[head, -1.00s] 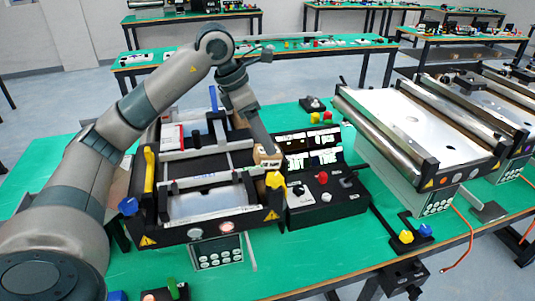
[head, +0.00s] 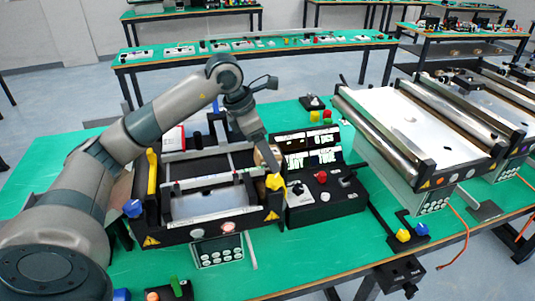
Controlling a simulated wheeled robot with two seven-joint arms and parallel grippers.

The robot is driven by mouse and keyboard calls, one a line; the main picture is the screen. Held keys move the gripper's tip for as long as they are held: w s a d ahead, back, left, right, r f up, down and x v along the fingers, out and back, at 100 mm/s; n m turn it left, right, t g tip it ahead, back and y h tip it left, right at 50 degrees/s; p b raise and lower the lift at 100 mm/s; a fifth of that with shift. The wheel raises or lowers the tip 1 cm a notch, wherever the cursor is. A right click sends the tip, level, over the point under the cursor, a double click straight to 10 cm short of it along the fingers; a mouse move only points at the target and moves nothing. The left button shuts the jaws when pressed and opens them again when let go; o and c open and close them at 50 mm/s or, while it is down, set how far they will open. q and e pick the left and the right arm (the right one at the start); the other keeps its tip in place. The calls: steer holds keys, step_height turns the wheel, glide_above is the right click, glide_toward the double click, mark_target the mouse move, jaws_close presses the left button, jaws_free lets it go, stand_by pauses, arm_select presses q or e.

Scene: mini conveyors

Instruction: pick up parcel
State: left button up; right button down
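A small brown parcel (head: 258,158) is at the right side of the left mini conveyor (head: 205,203), near its yellow corner piece. My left arm reaches over the conveyor from the left. My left gripper (head: 271,164) points down at the parcel and covers much of it. Its fingers are too small and hidden to show whether they are open or closed, or whether they touch the parcel. My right gripper is not in view.
A black control box (head: 322,190) with lit displays and a red knob stands right of the conveyor. A second, larger conveyor (head: 425,130) stands further right. A red and white box (head: 173,139) is behind the left conveyor.

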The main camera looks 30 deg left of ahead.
arm_select(q)
steer(key=shift+w+f, duration=0.15)
steer(key=shift+f, duration=0.1)
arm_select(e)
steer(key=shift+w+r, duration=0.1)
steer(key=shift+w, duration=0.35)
arm_select(q)
steer(key=shift+d, duration=0.1)
steer(key=c, duration=1.2)
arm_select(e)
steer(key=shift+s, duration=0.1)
arm_select(q)
steer(key=shift+r, duration=0.2)
